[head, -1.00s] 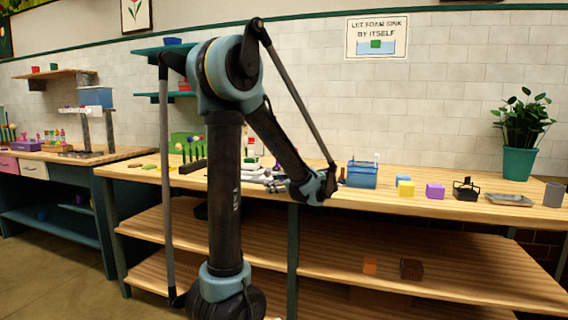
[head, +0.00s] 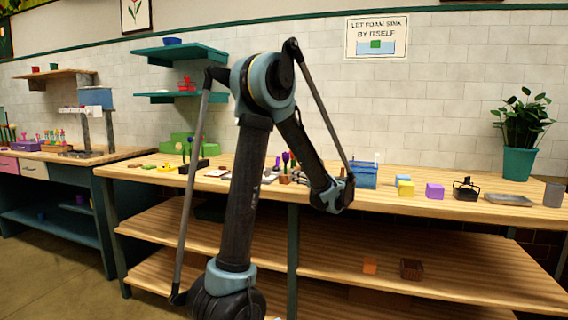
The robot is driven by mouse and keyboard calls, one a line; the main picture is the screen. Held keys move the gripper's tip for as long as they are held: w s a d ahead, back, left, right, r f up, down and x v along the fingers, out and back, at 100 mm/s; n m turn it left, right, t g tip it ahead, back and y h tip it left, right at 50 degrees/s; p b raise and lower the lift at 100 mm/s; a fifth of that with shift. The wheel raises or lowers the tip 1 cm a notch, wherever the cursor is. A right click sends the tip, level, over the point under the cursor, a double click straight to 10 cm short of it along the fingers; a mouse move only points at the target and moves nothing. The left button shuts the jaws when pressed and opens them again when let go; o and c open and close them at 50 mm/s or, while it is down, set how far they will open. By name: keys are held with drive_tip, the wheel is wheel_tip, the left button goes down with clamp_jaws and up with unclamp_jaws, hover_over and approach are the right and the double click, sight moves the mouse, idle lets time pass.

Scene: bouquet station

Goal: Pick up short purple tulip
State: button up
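Small purple tulip heads (head: 285,157) stand upright on the bench, just left of my forearm, close together. Their stems and holders are small and partly hidden by my arm, so I cannot tell for certain which is the short one. My arm's wrist is over the front edge of the bench, to the right of the tulips.
A blue basket (head: 364,176) stands right of my wrist. Farther right are yellow (head: 405,188) and purple (head: 435,191) foam blocks, a black holder (head: 466,189), a grey tray (head: 508,199) and a potted plant (head: 519,161). A dark rack (head: 194,166) stands left of my arm.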

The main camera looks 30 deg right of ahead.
sight(285, 173)
drive_tip(key=w, duration=0.5)
drive_tip(key=shift+a, duration=0.25)
drive_tip(key=shift+w+a+r, duration=0.1)
drive_tip(key=shift+w+a, duration=0.05)
drive_tip(key=shift+w, duration=0.7)
drive_tip(key=shift+w+a+r, duration=0.1)
drive_tip(key=shift+w, duration=0.8)
drive_tip(key=shift+w+a+r, duration=0.1)
drive_tip(key=shift+w+a, duration=0.05)
drive_tip(key=shift+w, duration=0.7)
clamp_jaws()
